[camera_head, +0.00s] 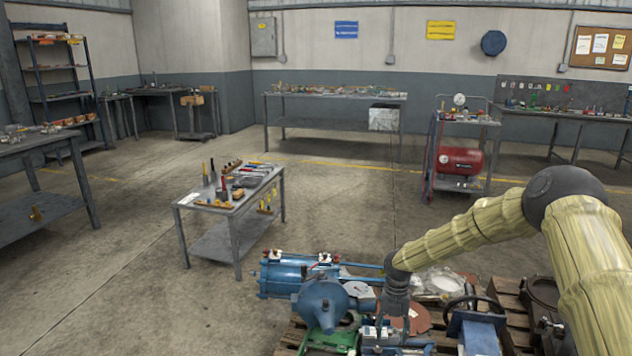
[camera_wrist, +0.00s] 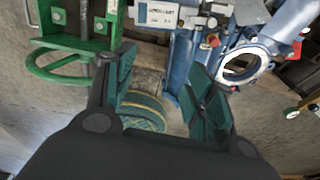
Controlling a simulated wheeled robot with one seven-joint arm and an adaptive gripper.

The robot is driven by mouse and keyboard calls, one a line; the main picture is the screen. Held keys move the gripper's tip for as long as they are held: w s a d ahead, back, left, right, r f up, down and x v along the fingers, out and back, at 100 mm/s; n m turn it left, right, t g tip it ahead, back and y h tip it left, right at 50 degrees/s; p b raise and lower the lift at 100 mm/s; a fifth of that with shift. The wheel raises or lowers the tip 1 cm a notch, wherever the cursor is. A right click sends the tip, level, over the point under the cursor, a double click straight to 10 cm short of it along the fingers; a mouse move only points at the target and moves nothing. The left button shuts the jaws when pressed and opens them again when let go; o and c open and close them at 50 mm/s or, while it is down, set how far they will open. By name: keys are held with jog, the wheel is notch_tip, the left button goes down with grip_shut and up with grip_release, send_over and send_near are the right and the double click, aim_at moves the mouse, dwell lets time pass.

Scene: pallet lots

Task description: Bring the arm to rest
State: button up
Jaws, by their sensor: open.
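My gripper (camera_wrist: 166,100) is open in the wrist view, its two green-padded fingers spread with nothing held between them. In the head view my arm reaches in from the right and points down, and my gripper (camera_head: 388,328) hangs low over the machine parts on the pallet. Its fingertips are hard to make out there. Below the fingers in the wrist view are a green and yellow ringed round part (camera_wrist: 142,112), a blue machine body (camera_wrist: 182,65) and a green handwheel (camera_wrist: 62,65). I cannot tell whether the fingers touch any of these.
A wooden pallet (camera_head: 508,292) holds blue pump parts (camera_head: 287,277), a dark handwheel (camera_head: 478,303) and other castings close around my gripper. A small tool table (camera_head: 189,206) stands left of it. A cart with a red tank (camera_head: 460,161) stands behind. The floor (camera_head: 120,270) at left is open.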

jog(key=s+a+f+m+y+b, duration=0.1)
jog(key=s+a+f+m+b, duration=0.15)
jog(key=s+f+m, duration=0.4)
jog(key=s+a+f+m+y+b, duration=0.1)
jog(key=s+a+f+m, duration=0.3)
jog(key=s+f, duration=0.55)
jog(key=s+a+f+m+y+b, duration=0.1)
jog(key=s+a+f+m+b, duration=0.3)
jog(key=s, duration=0.7)
jog(key=s+d+f+m+t+h, duration=0.1)
jog(key=s+d+f+m, duration=0.15)
jog(key=s+m, duration=0.35)
jog(key=s+d+f+m, duration=0.25)
jog(key=s+m, duration=0.25)
jog(key=s, duration=0.3)
jog(key=s+d+r+m+t+h+b, duration=0.1)
jog(key=s+d+m, duration=0.2)
jog(key=s+m, duration=0.15)
jog(key=s+d+r+m+h+b, duration=0.1)
jog(key=s+d+m, duration=0.15)
jog(key=s, duration=0.35)
notch_tip(320, 180, up, 22)
jog(key=p, duration=2.2)
jog(key=shift+r+m+p, duration=0.15)
jog(key=shift+m+p, duration=0.2)
